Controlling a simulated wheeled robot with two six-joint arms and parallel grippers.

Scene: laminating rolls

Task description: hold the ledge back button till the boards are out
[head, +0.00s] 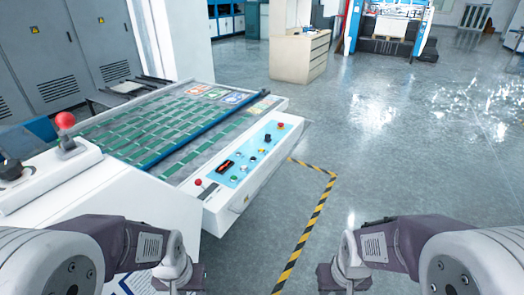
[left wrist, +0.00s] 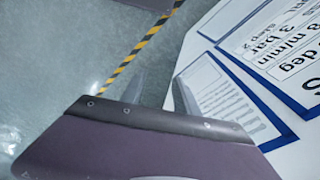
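The control panel (head: 243,163) is a light-blue strip on the white front of the machine in the head view. It carries several small buttons, a red one (head: 198,182) at the near end, a green one (head: 233,181) and a black knob (head: 267,138). Their labels are too small to read, so I cannot tell which is ledge back. Rows of green boards (head: 150,128) lie on the machine bed. My left gripper (head: 188,277) is below the panel's near end, touching no button. In its wrist view its fingers look apart and empty. My right gripper (head: 343,277) hangs over the floor, its fingers hidden.
A red ball-topped lever (head: 66,122) and black knob (head: 11,170) stand at left. A blue-framed sheet (left wrist: 265,60) with printed settings is near my left gripper. Yellow-black tape (head: 318,210) marks the floor, which is clear to the right. A beige cabinet (head: 297,58) stands behind.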

